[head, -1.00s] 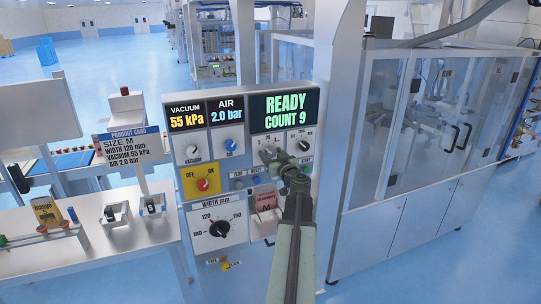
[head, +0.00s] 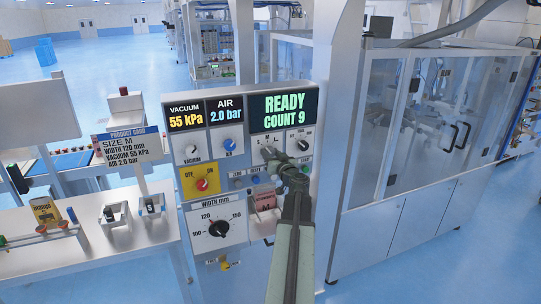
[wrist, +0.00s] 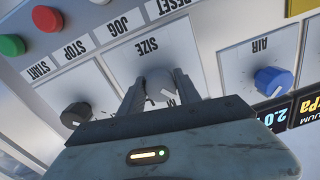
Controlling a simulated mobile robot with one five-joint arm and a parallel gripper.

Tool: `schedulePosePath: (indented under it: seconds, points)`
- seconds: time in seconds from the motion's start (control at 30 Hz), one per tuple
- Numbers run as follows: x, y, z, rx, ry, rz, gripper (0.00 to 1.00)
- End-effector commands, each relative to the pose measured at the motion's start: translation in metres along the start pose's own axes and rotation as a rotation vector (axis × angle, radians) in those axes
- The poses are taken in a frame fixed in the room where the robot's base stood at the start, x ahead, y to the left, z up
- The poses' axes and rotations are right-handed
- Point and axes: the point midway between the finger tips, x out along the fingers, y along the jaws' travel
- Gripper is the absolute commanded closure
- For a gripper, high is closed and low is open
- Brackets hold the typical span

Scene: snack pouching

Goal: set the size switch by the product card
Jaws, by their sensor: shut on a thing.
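The product card (head: 133,147) stands left of the panel and reads SIZE M, WIDTH 120 mm, VACUUM 55 kPa, AIR 2.0 bar. My gripper (head: 268,154) is at the upper right of the control panel, over the size switch. In the wrist view, upside down, the size switch (wrist: 158,84) is a grey knob under the SIZE label. My gripper's fingers (wrist: 157,92) are shut on it, one on each side. A pale mark on the knob lies near a partly hidden letter that looks like M. The other size letters are hidden there.
The display (head: 284,108) reads READY, COUNT 9. Close by are the air knob (wrist: 272,82), a dark knob (wrist: 76,116), the green start button (wrist: 12,45) and the red stop button (wrist: 46,19). The width dial (head: 219,228) is lower on the panel.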

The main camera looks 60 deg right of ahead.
Motion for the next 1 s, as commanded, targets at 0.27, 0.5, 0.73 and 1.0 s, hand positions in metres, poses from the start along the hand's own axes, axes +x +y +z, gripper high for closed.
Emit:
schedulePosePath:
  seconds: [0.27,0.5,0.73,1.0]
  points:
    - [0.0012,-0.0017,-0.0007,0.235,0.007,-0.002,1.0]
    - [0.0014,-0.002,-0.001,0.423,0.012,-0.002,1.0]
    - [0.0015,-0.0023,-0.0013,0.551,0.015,-0.002,1.0]
    - [0.0016,-0.0024,-0.0015,0.623,0.017,-0.003,1.0]
